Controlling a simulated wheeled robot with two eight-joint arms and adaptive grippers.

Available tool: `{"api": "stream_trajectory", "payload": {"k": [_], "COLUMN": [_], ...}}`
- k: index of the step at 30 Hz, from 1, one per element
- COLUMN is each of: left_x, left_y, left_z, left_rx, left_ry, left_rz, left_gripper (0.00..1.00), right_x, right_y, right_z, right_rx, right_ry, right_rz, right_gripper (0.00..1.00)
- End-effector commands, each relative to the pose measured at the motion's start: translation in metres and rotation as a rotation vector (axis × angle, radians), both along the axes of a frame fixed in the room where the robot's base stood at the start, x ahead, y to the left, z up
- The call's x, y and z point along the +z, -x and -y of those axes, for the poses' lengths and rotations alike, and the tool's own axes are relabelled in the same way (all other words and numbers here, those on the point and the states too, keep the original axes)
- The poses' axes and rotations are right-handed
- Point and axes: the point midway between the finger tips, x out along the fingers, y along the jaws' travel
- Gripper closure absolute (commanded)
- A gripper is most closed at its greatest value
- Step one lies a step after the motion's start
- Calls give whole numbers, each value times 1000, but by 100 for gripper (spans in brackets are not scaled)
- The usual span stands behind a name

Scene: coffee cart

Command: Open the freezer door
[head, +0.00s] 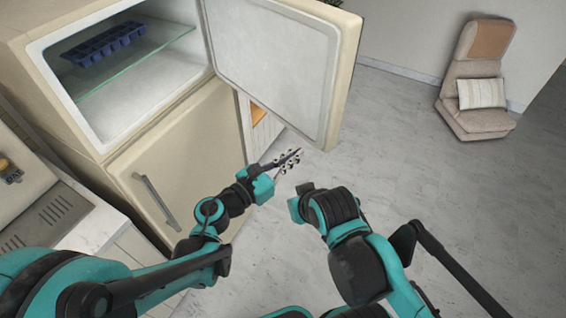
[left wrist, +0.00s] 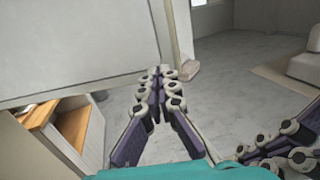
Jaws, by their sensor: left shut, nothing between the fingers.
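The cream freezer door (head: 275,60) stands wide open, swung out to the right, its white inner panel facing the compartment. The freezer compartment (head: 130,100) is open to view, with a glass shelf and a dark blue ice tray (head: 104,43). My left gripper (head: 294,157) is shut and empty, just below the door's lower edge. In the left wrist view its fingertips (left wrist: 160,72) meet in front of the door (left wrist: 75,45); I cannot tell whether they touch it. My right gripper's fingers (left wrist: 285,145) show partly at lower right in that view; their opening is unclear.
The lower fridge door (head: 190,140) is closed, with a vertical grey handle (head: 156,202). A counter (head: 90,228) stands at left. A wooden-topped cabinet (left wrist: 62,130) lies beyond the fridge. A beige chair (head: 475,85) with a cushion is far right; the floor between is clear.

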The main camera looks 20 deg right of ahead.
Motion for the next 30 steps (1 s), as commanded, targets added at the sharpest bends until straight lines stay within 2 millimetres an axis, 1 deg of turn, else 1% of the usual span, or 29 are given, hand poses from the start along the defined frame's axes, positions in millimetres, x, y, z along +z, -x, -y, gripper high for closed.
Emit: {"api": "stream_trajectory", "payload": {"k": [1,6,12,16,30], "left_x": [-1,-1,-1,0,0], "left_y": [-3,-17,-27,-30,-33], "left_z": [12,42,64,69,73], "left_rx": [-5,-2,0,2,6], "left_ry": [0,2,2,2,2], "left_rz": [-1,-1,-1,-1,-1], "left_gripper": [100,100,100,100,100], "right_x": [-3,-7,-11,-12,-12], "right_y": [0,0,0,0,0], "right_z": [0,0,0,0,0], "right_rx": [0,0,0,0,0], "right_ry": [0,0,0,0,0], "right_rz": [0,0,0,0,0], "right_gripper": [100,100,100,100,100]}}
